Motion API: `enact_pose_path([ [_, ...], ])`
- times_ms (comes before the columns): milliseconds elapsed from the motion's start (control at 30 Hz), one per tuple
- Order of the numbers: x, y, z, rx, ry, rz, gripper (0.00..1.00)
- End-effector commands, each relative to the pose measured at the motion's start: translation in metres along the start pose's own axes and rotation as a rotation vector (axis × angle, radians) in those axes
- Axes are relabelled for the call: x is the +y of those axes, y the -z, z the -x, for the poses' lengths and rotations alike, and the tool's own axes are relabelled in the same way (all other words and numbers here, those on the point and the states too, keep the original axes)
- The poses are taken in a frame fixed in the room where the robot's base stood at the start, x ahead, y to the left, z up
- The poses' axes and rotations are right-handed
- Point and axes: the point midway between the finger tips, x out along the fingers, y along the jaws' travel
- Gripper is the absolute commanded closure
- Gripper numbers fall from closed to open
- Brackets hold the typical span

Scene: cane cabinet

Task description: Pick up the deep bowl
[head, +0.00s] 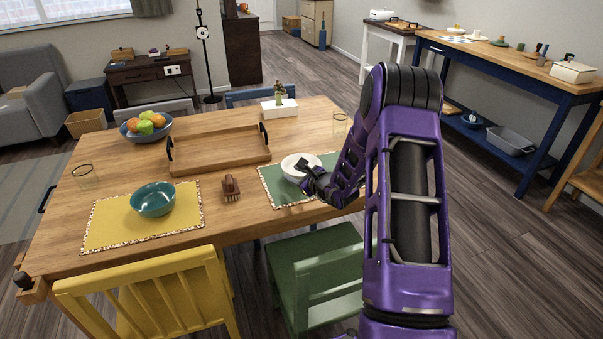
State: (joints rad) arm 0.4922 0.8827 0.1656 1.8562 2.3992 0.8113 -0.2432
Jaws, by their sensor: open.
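A white bowl (296,168) sits upright on a green placemat (276,186) at the right part of the wooden table. My gripper (304,168) is at the right side of this bowl and covers part of its rim. The jaws are open; whether a finger touches the bowl is hard to tell. A teal bowl (153,200) stands upright on a yellow placemat (112,228) at the front left, apart from my gripper. Both bowls look empty. Which of them is the deep bowl is not certain from this view.
A fruit bowl (128,134) and a wooden tray (186,157) stand farther back. A small brown object (231,188) lies between the placemats. A white box (278,110) holds a plant. Yellow (150,290) and green (318,255) chairs line the front.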

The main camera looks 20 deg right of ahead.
Motion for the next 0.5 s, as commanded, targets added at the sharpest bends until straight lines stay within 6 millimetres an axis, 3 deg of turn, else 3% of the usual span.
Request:
enact_pose_path([
  [233, -0.001, 0.004, -0.036, -0.001, 0.0, 0.0, 0.57],
  [500, -0.001, 0.003, -0.043, -0.001, 0.0, 0.0, 0.57],
])
